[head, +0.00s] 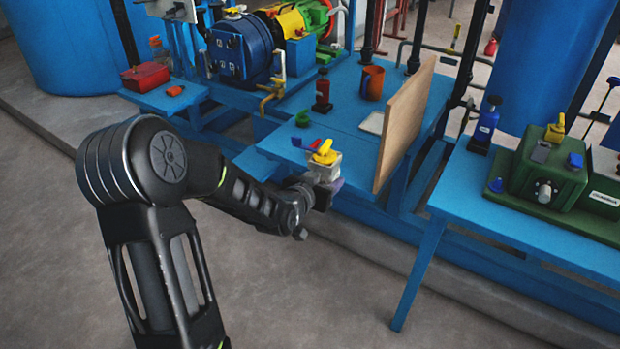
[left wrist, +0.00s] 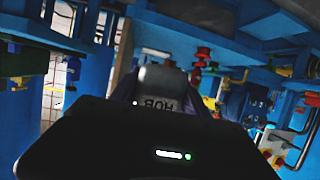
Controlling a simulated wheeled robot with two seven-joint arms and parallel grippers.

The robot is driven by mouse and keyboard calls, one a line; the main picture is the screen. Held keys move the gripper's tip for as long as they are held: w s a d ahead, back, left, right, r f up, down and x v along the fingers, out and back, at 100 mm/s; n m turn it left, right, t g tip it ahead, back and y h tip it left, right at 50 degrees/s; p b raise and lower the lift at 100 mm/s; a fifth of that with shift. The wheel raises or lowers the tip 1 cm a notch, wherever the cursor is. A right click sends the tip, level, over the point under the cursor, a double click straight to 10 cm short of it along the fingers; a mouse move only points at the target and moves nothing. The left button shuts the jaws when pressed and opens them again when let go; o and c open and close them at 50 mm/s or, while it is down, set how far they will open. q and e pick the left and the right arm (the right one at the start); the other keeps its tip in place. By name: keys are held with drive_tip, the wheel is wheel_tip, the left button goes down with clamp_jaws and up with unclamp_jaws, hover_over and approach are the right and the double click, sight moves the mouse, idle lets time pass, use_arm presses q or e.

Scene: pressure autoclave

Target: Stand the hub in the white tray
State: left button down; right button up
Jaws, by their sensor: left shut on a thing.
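The hub (left wrist: 165,84) is a grey, rounded piece lettered HUB in the left wrist view. My left gripper (head: 329,185) is shut on it, with dark purple fingers on either side in the wrist view. In the head view the gripper is at the front edge of the middle blue table, beside a pale block (head: 327,168) with a yellow top; I cannot tell whether that block is part of the held hub. The white tray (head: 372,122) lies flat on that table, farther back and to the right, close to the wooden board. My right gripper is out of view.
An upright wooden board (head: 405,122) stands along the right of the table (head: 345,130). A green machine (head: 550,170) occupies the right table.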

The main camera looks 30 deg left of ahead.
use_arm(q)
drive_tip(key=w+d+m+h, duration=0.1)
drive_tip(key=d, duration=1.6)
drive_tip(key=shift+w+d+r+m+h, duration=0.2)
drive_tip(key=shift+d+r+m+h, duration=0.1)
drive_tip(key=shift+r, duration=0.1)
